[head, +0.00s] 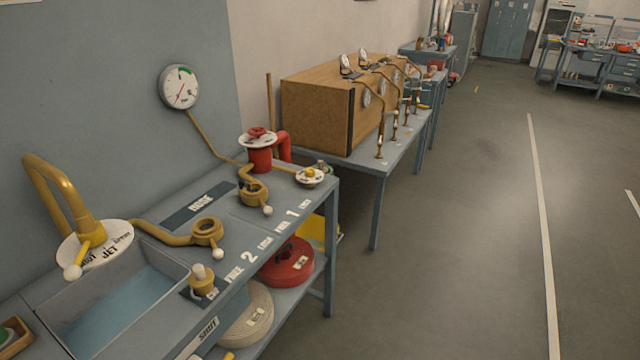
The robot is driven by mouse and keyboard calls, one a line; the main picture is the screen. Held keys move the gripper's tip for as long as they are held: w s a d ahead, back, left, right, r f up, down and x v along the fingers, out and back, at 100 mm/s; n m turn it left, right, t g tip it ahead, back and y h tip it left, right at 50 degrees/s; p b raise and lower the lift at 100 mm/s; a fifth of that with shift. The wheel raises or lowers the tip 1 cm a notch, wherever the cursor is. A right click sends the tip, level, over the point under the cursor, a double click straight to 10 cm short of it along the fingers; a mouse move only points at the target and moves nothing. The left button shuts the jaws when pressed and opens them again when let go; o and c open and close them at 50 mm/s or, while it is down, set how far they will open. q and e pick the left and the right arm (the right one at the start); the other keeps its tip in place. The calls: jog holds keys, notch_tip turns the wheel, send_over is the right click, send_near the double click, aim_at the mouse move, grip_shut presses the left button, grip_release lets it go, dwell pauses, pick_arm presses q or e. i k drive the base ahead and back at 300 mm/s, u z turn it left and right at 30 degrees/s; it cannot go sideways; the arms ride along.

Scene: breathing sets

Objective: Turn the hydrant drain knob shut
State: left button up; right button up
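The red hydrant (260,159) stands upright at the far end of the near grey-blue bench, with a bent red pipe at its right. A red handwheel (258,132) sits above a white dial plate on its top. To its right, near the bench corner, a small yellow knob (310,172) sits on a round white marked plate (311,180); this looks like the drain knob. Its markings are too small to read, so I cannot tell its setting. Neither of my grippers is in view.
The bench (225,219) also carries two brass couplings (208,232) with white-tipped levers, a yellow nozzle pipe (62,196) and a blue-bottomed basin (125,303). Hose rolls (288,263) lie on the shelf below. A second table with a wooden box (322,103) stands behind. Floor at right is clear.

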aim_at(309, 172)
jog(key=i, duration=1.05)
jog(key=z, duration=0.3)
